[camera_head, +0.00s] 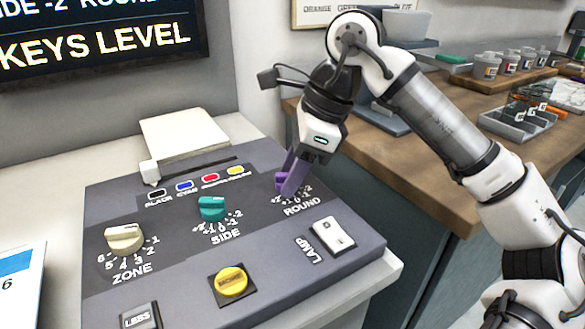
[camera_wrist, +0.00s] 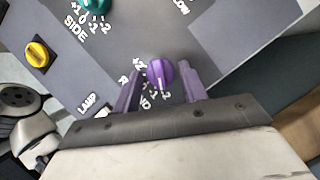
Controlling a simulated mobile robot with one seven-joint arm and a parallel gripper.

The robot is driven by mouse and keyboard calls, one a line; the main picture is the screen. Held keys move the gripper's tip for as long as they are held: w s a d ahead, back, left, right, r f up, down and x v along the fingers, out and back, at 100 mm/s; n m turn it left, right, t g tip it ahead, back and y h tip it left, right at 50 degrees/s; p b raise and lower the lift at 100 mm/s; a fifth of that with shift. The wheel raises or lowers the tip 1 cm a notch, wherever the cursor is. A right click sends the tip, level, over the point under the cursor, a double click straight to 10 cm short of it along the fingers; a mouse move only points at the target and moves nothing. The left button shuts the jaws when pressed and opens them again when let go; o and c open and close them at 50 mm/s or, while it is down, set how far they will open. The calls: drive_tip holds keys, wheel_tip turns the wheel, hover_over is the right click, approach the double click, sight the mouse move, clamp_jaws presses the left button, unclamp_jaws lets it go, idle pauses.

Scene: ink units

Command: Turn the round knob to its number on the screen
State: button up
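The round knob is purple, on the panel's right side above the label ROUND, in the head view (camera_head: 281,181) and the wrist view (camera_wrist: 161,72). A pale mark on it faces the printed scale; I cannot tell which number it points to. My gripper (camera_head: 292,182) reaches down over the knob. In the wrist view, its purple fingers (camera_wrist: 159,74) stand on either side of the knob with small gaps, so it is open. The screen (camera_head: 100,35) at the upper left shows "SIDE -2 ROUND" and "KEYS LEVEL"; the number after ROUND is cut off.
The grey panel (camera_head: 190,262) also bears a teal SIDE knob (camera_head: 212,208), a cream ZONE knob (camera_head: 124,239), a yellow button (camera_head: 231,281), a white LAMP switch (camera_head: 332,236) and a LESS key (camera_head: 140,318). A wooden counter (camera_head: 420,165) with trays and pots stands to the right.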

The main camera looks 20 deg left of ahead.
drive_tip(key=shift+o, duration=0.8)
drive_tip(key=p+v, duration=0.1)
drive_tip(key=v, duration=1.3)
drive_tip(key=shift+p, duration=0.35)
drive_tip(key=shift+f, duration=0.15)
